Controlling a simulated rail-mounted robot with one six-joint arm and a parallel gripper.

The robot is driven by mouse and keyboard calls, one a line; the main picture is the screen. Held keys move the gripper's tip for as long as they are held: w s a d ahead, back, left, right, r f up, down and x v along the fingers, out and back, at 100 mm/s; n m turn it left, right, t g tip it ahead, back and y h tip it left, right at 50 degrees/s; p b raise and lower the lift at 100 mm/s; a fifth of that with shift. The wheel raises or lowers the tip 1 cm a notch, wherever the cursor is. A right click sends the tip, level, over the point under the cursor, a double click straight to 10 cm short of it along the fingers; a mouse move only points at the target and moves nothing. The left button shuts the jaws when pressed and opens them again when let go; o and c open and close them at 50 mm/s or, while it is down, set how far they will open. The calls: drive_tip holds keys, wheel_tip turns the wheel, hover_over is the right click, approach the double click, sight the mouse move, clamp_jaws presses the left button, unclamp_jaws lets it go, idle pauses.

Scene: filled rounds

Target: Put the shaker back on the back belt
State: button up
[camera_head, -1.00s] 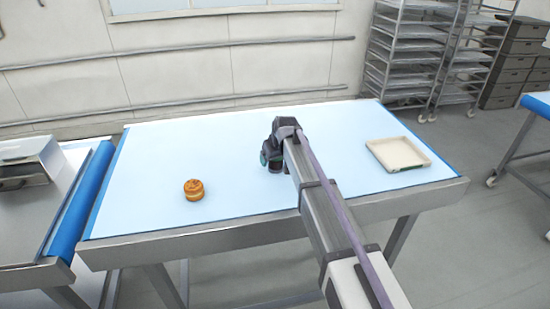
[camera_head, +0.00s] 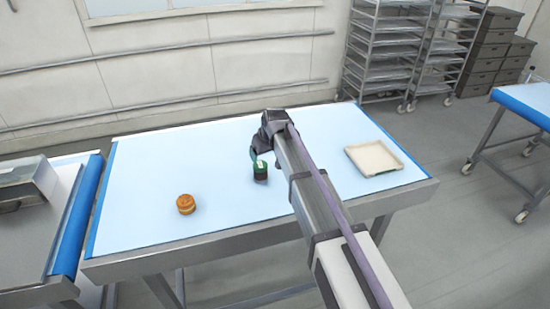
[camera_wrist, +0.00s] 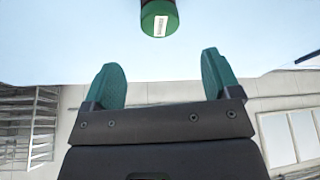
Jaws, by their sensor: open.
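The shaker (camera_head: 260,171) is a small dark cylinder with a green end and a pale label. It stands on the pale-blue belt (camera_head: 140,175) near its middle. It also shows at the top edge of the wrist view (camera_wrist: 160,22), partly cut off. My gripper (camera_head: 254,155) is at the shaker, just behind it in the head view. In the wrist view my gripper (camera_wrist: 160,78) has its two green fingers spread and empty. The shaker lies beyond the fingertips, apart from them and roughly centred.
An orange-brown filled round (camera_head: 186,204) sits on the belt at left. A cream tray (camera_head: 373,158) lies at right. Another blue-edged belt (camera_head: 521,104) stands far right, and a metal machine (camera_head: 25,185) at left. Racks (camera_head: 395,50) stand behind. The belt around the shaker is clear.

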drive_tip(key=s+d+m+g+h, duration=0.1)
drive_tip(key=s+d+m, duration=0.1)
drive_tip(key=s+d, duration=0.65)
drive_tip(key=s+d+f+m+g+h, duration=0.15)
drive_tip(key=s+d, duration=0.35)
drive_tip(key=s, duration=0.7)
drive_tip(key=s+d+m+g, duration=0.2)
drive_tip(key=s+d+m, duration=0.1)
drive_tip(key=s+d, duration=0.55)
wheel_tip(320, 180, down, 10)
drive_tip(key=a+b, duration=0.1)
drive_tip(key=b, duration=0.9)
drive_tip(key=shift+s+a+f, duration=0.15)
drive_tip(key=shift+s+f, duration=0.05)
drive_tip(key=shift+s, duration=0.25)
